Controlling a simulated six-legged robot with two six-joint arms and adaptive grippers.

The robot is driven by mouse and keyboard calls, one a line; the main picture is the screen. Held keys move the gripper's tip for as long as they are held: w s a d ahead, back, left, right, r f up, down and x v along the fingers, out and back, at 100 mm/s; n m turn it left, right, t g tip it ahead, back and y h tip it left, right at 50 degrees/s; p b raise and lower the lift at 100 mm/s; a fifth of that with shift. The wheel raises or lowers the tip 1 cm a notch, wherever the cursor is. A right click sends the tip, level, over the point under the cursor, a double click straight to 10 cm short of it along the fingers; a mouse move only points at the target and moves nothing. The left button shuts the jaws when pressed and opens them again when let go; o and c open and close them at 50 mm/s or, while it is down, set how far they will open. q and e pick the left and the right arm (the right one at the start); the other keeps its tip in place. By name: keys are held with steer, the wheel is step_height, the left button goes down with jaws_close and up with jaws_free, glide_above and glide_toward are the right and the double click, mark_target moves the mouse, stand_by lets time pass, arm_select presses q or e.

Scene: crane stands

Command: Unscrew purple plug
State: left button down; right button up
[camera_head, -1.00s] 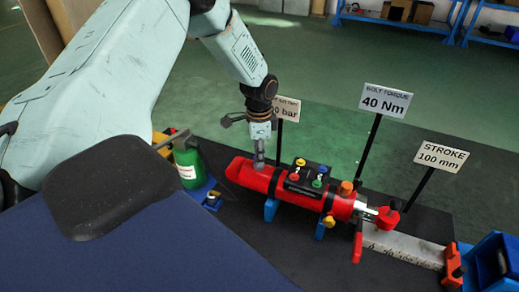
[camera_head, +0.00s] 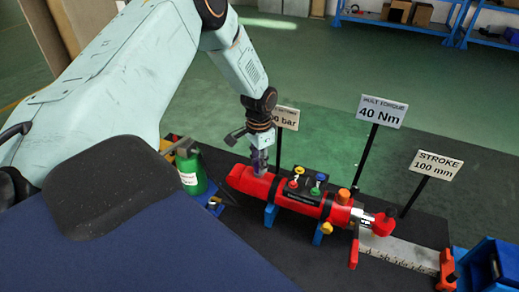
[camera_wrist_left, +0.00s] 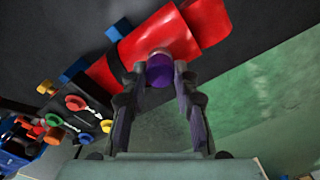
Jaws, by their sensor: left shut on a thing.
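The purple plug (camera_wrist_left: 159,72) sits between the fingertips of my left gripper (camera_wrist_left: 157,76) in the left wrist view. A pale round collar shows at its far end, against the red cylinder (camera_wrist_left: 170,40). The left gripper is shut on the plug, with a finger on each side. In the head view the left gripper (camera_head: 259,163) points down onto the left part of the red cylinder (camera_head: 284,188), and the plug is hard to make out there. The cylinder lies on blue supports. My right gripper is not in view.
A black block with coloured knobs (camera_head: 308,184) sits on the cylinder, right of the gripper. Signs on posts, such as the 40 Nm sign (camera_head: 382,110), stand behind. A green bottle (camera_head: 190,170) stands to the left. A ruler strip (camera_head: 405,252) lies at right.

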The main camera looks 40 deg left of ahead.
arm_select(q)
steer(key=shift+w, duration=0.1)
steer(key=n, duration=0.4)
steer(key=shift+r, duration=2.05)
steer(key=shift+s+f, duration=0.1)
steer(key=shift+s, duration=0.1)
